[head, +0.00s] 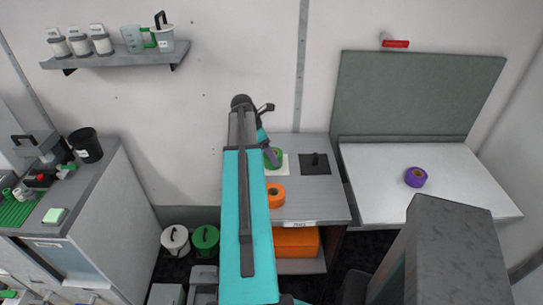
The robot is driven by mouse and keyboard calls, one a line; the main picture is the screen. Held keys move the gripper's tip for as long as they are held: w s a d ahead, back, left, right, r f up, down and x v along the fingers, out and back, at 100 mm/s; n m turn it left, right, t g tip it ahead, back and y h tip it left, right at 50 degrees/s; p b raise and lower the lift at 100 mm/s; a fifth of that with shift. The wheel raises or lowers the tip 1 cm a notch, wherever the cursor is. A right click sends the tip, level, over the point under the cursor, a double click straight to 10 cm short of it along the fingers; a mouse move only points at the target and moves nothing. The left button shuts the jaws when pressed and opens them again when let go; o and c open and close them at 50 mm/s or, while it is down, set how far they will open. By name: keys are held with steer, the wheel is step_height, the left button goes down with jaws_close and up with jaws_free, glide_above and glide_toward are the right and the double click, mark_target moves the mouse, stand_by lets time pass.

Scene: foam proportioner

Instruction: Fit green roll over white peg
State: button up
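The green roll (275,154) is on or just above a white square plate (284,168) on the grey cabinet top, partly covered by the end of my arm. I make out no white peg; one may be hidden by the roll or my arm. My gripper (270,155) reaches down at the green roll and overlaps it in the picture. Its fingers are too small and covered to tell whether they are open or shut on the roll.
An orange roll (275,195) lies in front of the white plate. A dark plate with a dark peg (315,160) is to its right. A purple roll (415,177) sits on the white fold-down table (455,200). A wall shelf (115,59) holds several containers.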

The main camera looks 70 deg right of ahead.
steer(key=b+v, duration=0.1)
steer(key=v, duration=0.8)
steer(key=shift+b, duration=0.4)
steer(key=shift+d, duration=0.1)
steer(key=w+a+f+m+y, duration=0.1)
steer(key=w+a+f, duration=1.2)
steer(key=a+f, duration=0.25)
steer(key=w+a+f+m+y, duration=0.15)
steer(key=w+a+f, duration=0.25)
steer(key=a+f, duration=1.15)
steer(key=s+a+f+m, duration=0.1)
steer(key=s+a+f, duration=0.1)
steer(key=a+f, duration=0.5)
steer(key=s+a+f+m, duration=0.2)
steer(key=a, duration=1)
steer(key=s+a+f+m+g, duration=0.1)
steer(key=s+a+f, duration=0.3)
steer(key=s+a, duration=0.2)
steer(key=s+a+f+m+g, duration=0.1)
steer(key=s+a+f, duration=0.2)
steer(key=s+a, duration=0.4)
steer(key=shift+a+f, duration=0.25)
steer(key=shift+f, duration=0.15)
